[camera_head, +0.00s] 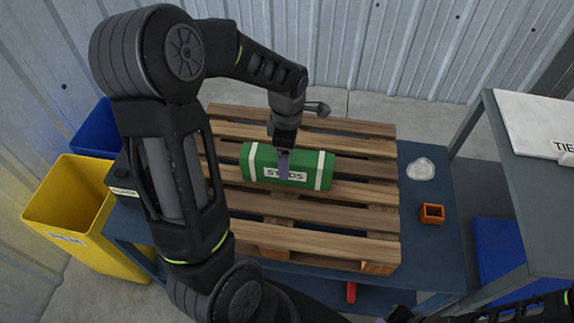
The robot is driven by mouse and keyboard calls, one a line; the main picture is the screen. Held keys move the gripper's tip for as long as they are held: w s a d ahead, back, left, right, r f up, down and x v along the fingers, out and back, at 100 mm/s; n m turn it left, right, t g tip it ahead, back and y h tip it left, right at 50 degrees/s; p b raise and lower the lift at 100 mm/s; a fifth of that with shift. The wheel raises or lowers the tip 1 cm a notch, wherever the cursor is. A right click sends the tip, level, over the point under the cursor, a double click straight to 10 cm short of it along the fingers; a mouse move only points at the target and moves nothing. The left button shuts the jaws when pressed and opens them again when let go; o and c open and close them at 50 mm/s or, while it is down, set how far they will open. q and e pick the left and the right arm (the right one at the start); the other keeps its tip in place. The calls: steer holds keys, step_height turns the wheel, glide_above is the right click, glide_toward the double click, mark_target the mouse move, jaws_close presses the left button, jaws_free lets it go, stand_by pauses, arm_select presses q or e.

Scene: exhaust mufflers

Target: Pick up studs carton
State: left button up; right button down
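The studs carton (257,165) is a green box with white bands and a white label reading "STUDS", partly covered by my finger. It lies lengthwise on a wooden pallet (330,221). My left gripper (284,164) points down at the middle of the carton, with a purple-grey finger in front of its label side. The far finger is hidden, so I cannot tell whether the gripper is closed on the carton. My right arm shows only at the bottom right edge, with a dark end (402,315) cut off by the frame.
The pallet rests on a blue-grey table (438,262). A clear round dish (421,169) and an orange square block (432,214) lie to its right. A yellow bin (66,203) and a blue bin (95,130) stand left. A grey bench (512,190) stands right.

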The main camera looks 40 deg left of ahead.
arm_select(q)
steer(key=shift+f, duration=1.5)
jaws_close()
